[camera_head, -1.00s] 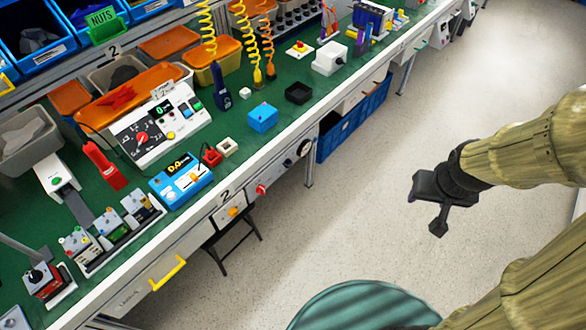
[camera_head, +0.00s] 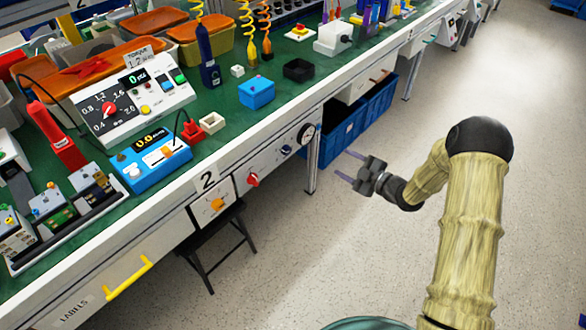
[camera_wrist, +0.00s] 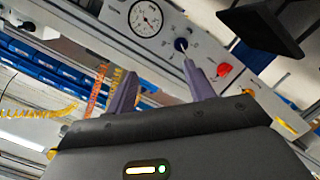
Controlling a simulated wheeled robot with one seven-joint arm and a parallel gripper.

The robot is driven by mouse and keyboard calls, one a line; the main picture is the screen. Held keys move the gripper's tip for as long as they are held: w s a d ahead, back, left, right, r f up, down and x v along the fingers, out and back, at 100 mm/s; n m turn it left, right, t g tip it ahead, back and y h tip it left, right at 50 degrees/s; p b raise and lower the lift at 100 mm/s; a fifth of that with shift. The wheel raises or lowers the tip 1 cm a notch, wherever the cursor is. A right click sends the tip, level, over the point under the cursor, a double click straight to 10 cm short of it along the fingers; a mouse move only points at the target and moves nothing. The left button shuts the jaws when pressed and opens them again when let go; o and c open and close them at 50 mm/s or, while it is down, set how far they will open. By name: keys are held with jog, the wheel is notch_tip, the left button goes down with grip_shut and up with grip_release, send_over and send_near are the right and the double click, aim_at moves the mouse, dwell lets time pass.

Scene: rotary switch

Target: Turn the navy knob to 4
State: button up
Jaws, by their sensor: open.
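The navy knob (camera_head: 287,151) sits on the white front panel of the workbench, between a red knob and a round dial. It also shows in the wrist view (camera_wrist: 181,44), near the tip of one finger. The scale marks around it are too small to read. My gripper (camera_head: 346,166) is open and empty, in the air in front of the bench, to the right of the knob and apart from it. Its two purple-grey fingers (camera_wrist: 160,72) also show in the wrist view.
The red knob (camera_head: 252,179) and an orange knob (camera_head: 217,204) share the front panel, with the dial gauge (camera_head: 306,133). A black stool (camera_head: 215,243) and blue bins (camera_head: 343,133) stand under the bench. The floor in front is clear.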

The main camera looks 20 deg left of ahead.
aim_at(289, 151)
jog(key=f+y, duration=0.1)
jog(key=s+a+f+n+g+b, duration=0.1)
jog(key=s+f+n+y, duration=0.1)
jog(key=f, duration=0.1)
jog(key=shift+s+a+f+g+y, duration=0.1)
jog(key=shift+s+a+g+y, duration=0.05)
jog(key=shift+a+g+y, duration=0.2)
jog(key=shift+a, duration=0.1)
jog(key=b+x, duration=0.2)
jog(key=x, duration=1.5)
jog(key=shift+a+f+b, duration=0.15)
jog(key=shift+b, duration=0.25)
jog(key=c, duration=1)
